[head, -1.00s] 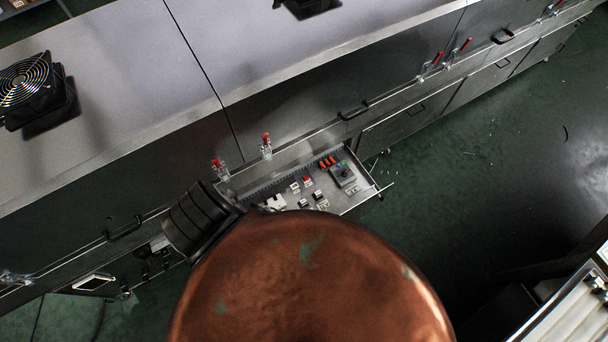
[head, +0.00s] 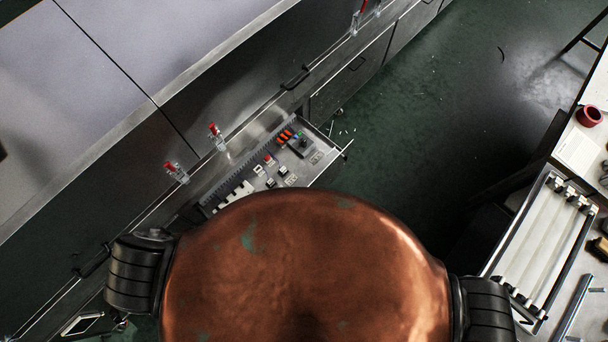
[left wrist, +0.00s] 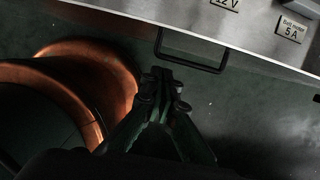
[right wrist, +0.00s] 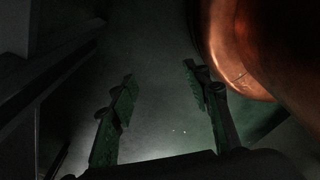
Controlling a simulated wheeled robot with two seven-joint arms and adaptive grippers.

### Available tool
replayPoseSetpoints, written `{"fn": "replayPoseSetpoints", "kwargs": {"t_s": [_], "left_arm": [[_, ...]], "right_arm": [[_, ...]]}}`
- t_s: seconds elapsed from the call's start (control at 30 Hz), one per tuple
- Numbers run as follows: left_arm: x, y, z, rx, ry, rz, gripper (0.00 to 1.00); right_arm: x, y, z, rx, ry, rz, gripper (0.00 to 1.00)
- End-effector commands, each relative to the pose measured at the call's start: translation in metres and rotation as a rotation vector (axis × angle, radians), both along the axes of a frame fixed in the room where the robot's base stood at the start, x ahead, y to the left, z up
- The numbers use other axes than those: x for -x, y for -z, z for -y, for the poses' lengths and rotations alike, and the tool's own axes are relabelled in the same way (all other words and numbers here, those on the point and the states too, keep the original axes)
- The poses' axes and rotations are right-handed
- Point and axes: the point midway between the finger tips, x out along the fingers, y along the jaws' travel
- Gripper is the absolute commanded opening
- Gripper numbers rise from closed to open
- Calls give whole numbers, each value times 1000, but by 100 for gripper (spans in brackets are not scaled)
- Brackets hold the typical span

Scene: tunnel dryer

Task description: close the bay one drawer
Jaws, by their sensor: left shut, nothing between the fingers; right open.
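An open drawer (head: 322,166) sticks out of the grey cabinet in the head view, with small electrical parts inside; my copper body hides its near part. No label shows which bay it is. My right gripper (right wrist: 157,78) is open and empty over dark floor. Both grippers are hidden in the head view.
Red-handled clamps (head: 216,137) stand along the cabinet edge above the drawer.

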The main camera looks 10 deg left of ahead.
Motion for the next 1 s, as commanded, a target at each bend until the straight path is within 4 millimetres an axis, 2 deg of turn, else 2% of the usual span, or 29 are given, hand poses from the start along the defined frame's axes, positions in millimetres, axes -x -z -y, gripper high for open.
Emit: {"fn": "replayPoseSetpoints", "kwargs": {"t_s": [0.03,0.1,0.33,0.73,0.77,0.87,1.0], "left_arm": [[-1,12,-2,-2,1,0,0],[-6,19,-7,-1,0,2,0],[-23,15,-30,1,0,2,0],[-26,15,-35,1,0,0,0],[-26,15,-41,0,-1,0,0],[-27,15,-39,0,-3,1,0],[-31,14,-48,-2,-12,1,0]], "right_arm": [[-1,5,0,0,0,1,44],[-4,5,0,0,-1,4,44],[-10,0,-1,-2,-1,13,44],[-10,0,-1,-2,-1,13,44],[-10,0,1,0,-1,13,44],[-10,-1,-2,-2,-1,13,44],[-10,-4,-1,-2,-1,14,44]]}}
